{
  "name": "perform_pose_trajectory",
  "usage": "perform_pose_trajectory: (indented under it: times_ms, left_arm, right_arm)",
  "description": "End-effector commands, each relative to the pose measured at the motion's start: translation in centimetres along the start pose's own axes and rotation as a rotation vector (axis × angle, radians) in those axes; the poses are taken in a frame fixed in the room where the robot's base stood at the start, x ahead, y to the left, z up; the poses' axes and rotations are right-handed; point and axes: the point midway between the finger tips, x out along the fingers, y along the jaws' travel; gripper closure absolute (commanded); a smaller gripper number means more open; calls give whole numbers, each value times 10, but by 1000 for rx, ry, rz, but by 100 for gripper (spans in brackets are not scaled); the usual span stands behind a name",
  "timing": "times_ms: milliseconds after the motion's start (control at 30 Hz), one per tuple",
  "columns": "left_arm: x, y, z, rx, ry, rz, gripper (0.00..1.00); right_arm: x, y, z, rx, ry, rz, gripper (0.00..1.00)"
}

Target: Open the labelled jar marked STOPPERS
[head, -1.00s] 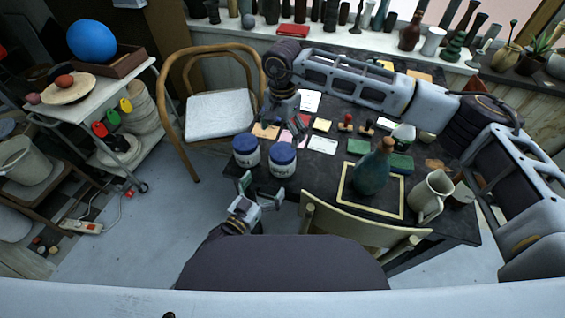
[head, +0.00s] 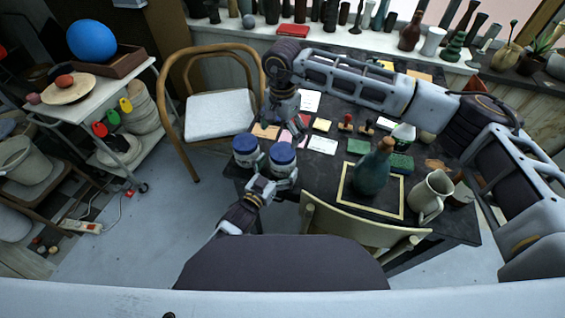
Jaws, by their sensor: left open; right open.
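Two white jars with blue lids stand side by side at the left front corner of the dark table (head: 322,188): a left jar (head: 246,151) and a right jar (head: 282,161). Their labels are too small or covered to read, so I cannot tell which is marked STOPPERS. My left gripper (head: 272,174) is open at the front of the jars, its fingers near the lower body of the right jar; contact is unclear. My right gripper (head: 280,122) is open and points down just behind and above the jars, apart from the lids.
A teal bottle (head: 371,173) stands inside a yellow frame on the table, with a cream jug (head: 433,192) to its right. Stamps, cards and green blocks lie behind. A chair back (head: 350,229) is at the front edge. A wooden chair (head: 218,112) stands left.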

Motion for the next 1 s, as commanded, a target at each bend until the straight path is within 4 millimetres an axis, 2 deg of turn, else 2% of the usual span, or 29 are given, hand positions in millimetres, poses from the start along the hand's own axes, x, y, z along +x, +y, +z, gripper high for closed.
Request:
perform_pose_trajectory:
  times_ms: [233, 633, 1000]
  left_arm:
    - [14, 0, 0, 0, 1, 1, 0]
    - [17, 0, 0, 0, 0, 0, 0]
    - [16, 0, 0, 0, 0, 0, 48]
  right_arm:
    - [0, 0, 0, 0, 0, 0, 7]
    - [0, 0, 0, 0, 0, 0, 7]
    - [0, 0, 0, 0, 0, 0, 7]
